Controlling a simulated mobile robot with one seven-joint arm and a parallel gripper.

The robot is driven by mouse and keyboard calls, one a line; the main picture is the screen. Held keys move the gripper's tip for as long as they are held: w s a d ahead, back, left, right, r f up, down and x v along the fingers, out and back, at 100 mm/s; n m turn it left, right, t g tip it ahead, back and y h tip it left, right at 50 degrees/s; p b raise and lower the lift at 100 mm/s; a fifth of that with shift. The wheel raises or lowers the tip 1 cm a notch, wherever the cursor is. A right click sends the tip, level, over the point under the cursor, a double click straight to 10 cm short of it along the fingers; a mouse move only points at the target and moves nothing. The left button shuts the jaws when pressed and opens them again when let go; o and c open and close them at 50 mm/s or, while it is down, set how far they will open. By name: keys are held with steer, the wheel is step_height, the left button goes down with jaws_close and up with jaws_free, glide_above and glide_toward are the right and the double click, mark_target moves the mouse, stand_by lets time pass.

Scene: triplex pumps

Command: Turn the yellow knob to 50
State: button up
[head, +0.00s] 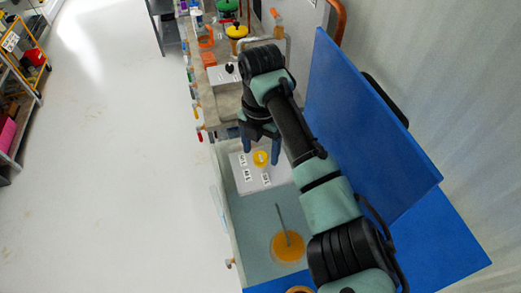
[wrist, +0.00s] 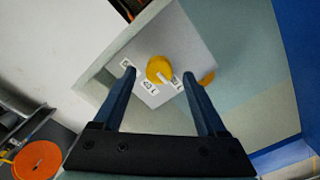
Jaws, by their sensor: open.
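The yellow knob (head: 261,158) sits on a white panel (head: 240,181) in the head view, with small white number labels around it. In the wrist view the round knob (wrist: 158,66) has a white pointer mark towards its lower right, on the side of the label (wrist: 177,84) there. Other labels stand at the lower middle (wrist: 150,87) and the left (wrist: 126,63); their numbers are too small to read surely. My gripper (head: 260,148) is open above the knob, its blue fingers on either side in the picture. It looks empty; contact cannot be told.
An orange disc (head: 288,246) with a grey rod stands on the pale green surface nearer me. A tall blue panel (head: 360,125) rises to the right of my arm. A bench with valves and pipes (head: 215,75) lies beyond. The white floor at left is clear.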

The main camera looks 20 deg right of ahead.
steer(key=shift+w+f, duration=0.1)
steer(key=shift+f, duration=0.8)
jaws_close()
